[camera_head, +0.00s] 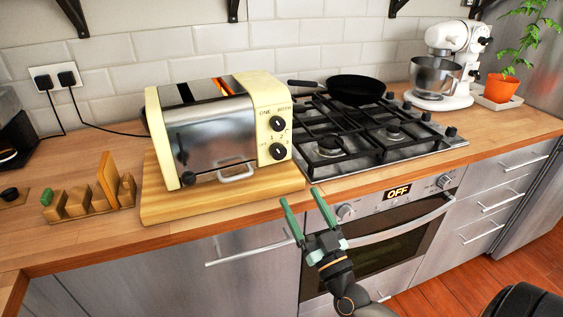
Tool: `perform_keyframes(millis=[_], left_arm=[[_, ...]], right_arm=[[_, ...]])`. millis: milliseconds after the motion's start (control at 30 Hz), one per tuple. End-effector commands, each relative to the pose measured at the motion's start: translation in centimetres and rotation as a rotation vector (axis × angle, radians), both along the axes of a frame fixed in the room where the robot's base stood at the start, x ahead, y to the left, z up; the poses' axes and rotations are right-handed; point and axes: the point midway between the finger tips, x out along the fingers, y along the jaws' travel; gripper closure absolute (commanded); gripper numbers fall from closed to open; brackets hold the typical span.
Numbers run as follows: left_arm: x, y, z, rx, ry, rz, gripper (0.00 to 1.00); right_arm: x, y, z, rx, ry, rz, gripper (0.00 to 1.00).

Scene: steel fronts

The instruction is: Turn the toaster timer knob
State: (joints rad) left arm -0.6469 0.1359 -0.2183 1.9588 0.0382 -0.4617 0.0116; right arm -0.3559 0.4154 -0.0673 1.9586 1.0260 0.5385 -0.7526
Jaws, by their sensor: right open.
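The cream and steel toaster (217,132) stands on a wooden board (223,203) on the counter. Its right front panel carries two dark round knobs, an upper knob (277,123) and a lower knob (277,151). I cannot tell from the small print which one is the timer. An orange glow shows in the slot on top. My right gripper (304,203) is open and empty, with green fingers pointing up. It is in front of the counter edge, below and to the right of the knobs, apart from the toaster. My left gripper is not in view.
A gas hob (372,132) with a black pan (356,90) lies right of the toaster, above an oven (385,240) whose display reads OFF. A wooden rack (90,200) stands at left. A white mixer (447,65) and potted plant (501,87) are at the back right.

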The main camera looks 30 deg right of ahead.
Motion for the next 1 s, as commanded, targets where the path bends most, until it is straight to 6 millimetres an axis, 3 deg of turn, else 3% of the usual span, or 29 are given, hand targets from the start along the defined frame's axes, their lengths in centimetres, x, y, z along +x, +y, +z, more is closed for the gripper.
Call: perform_keyframes(millis=[267,700,1000], left_arm=[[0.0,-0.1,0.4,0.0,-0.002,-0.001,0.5],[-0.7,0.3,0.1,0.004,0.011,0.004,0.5],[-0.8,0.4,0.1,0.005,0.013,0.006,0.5]], right_arm=[[2.2,-0.6,0.9,0.022,-0.003,-0.008,0.21],[9.3,-1.7,3.9,0.02,-0.003,-0.007,0.21],[11.4,-2.0,4.6,0.019,0.0,-0.006,0.21]])
